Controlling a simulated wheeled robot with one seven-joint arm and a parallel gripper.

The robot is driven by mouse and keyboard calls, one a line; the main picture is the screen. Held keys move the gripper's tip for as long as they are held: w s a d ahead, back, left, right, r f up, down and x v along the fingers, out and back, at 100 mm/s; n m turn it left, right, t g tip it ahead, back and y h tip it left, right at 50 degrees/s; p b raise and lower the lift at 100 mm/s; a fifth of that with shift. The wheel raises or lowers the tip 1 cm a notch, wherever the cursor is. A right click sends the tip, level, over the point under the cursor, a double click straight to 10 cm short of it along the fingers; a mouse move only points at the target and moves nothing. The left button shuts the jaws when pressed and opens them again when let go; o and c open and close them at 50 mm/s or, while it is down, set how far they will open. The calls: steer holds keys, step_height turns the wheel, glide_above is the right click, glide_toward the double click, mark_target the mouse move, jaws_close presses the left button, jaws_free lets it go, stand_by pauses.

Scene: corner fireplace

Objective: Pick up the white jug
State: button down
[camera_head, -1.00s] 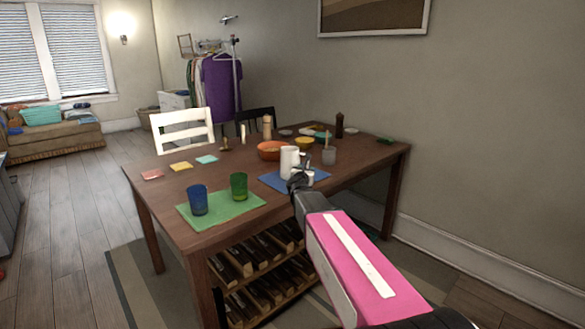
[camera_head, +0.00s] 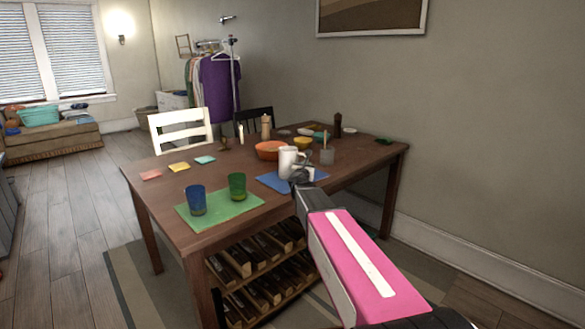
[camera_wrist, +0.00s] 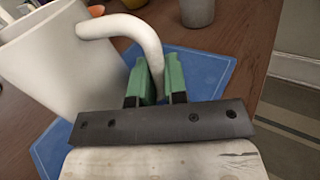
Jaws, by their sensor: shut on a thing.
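The white jug (camera_head: 287,162) is over the blue placemat (camera_head: 267,182) near the table's front edge. In the wrist view the jug (camera_wrist: 50,65) fills the left side and looks tilted, with its curved handle reaching to the right. My gripper (camera_wrist: 157,83) has its green fingertips on both sides of the lower handle, shut on it. In the head view my gripper (camera_head: 299,178) reaches the jug from the front right. The head view does not show clearly whether the jug's base touches the mat.
A grey cup (camera_head: 327,157) stands just right of the jug, an orange bowl (camera_head: 270,150) behind it. A blue glass (camera_head: 196,200) and green glass (camera_head: 237,186) stand on a green placemat (camera_head: 222,216) to the left. Chairs are at the table's far side.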

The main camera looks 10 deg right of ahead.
steer(key=shift+a, duration=0.1)
steer(key=shift+r, duration=2)
glide_toward(288, 149)
steer(key=w+d+r, duration=0.2)
steer(key=shift+w+d+r, duration=0.15)
steer(key=shift+d+r, duration=0.15)
steer(key=shift+r, duration=0.05)
steer(key=shift+w+a+r, duration=0.1)
steer(key=shift+a+r, duration=0.45)
steer(key=shift+a, duration=0.4)
steer(key=shift+a+r, duration=0.6)
steer(key=shift+a, duration=0.35)
